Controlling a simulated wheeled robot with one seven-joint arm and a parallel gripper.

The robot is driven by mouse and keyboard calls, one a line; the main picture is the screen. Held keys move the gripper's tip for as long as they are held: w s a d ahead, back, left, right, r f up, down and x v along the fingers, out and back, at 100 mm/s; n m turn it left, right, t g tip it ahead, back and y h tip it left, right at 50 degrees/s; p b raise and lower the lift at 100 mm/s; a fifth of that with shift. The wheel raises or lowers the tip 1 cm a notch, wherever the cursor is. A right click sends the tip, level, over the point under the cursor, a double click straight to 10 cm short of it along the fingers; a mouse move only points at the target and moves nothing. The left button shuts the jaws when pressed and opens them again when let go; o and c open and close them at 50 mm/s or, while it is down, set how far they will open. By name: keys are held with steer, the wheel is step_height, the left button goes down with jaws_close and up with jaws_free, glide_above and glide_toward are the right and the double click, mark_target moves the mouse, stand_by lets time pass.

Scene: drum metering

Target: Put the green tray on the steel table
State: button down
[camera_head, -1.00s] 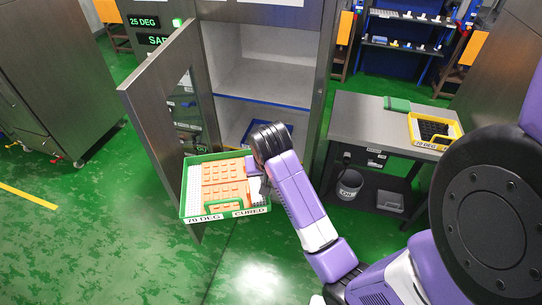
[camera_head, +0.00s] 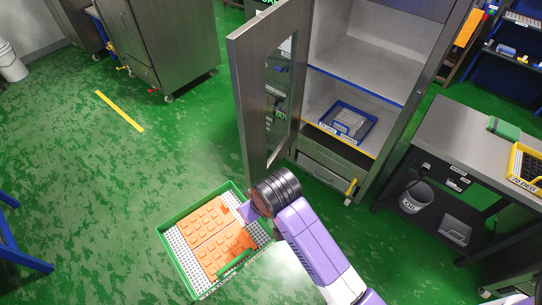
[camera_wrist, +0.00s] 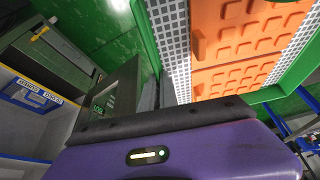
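The green tray (camera_head: 164,243) holds orange moulded blocks on a white grid. It hangs above the floor in front of the open cabinet, at lower centre in the head view. My gripper (camera_head: 250,212) is at the tray's right side and carries it; the fingertips are hidden. In the wrist view the tray (camera_wrist: 152,40) fills the upper right, beyond my purple gripper body. The steel table (camera_head: 455,135) stands at the right, apart from the tray, with a grey top.
A green object (camera_head: 503,128) and a yellow tray (camera_head: 522,172) occupy the table's right part; its left part is bare. The cabinet door (camera_head: 250,95) stands open behind the tray. A blue tray (camera_head: 347,122) sits inside the cabinet. A bucket (camera_head: 412,196) is on the table's lower shelf.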

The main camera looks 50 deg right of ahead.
mark_target(239, 218)
steer(key=shift+n+y, duration=0.3)
steer(key=shift+n, duration=0.5)
steer(key=shift+w+a+f, duration=0.15)
steer(key=shift+w+a, duration=0.1)
steer(key=shift+a, duration=0.4)
steer(key=shift+w+a+f, duration=0.15)
steer(key=shift+w+a, duration=0.05)
steer(key=shift+a, duration=0.45)
steer(key=shift+w+a+f, duration=0.15)
steer(key=shift+w+a, duration=0.1)
steer(key=shift+a, duration=0.4)
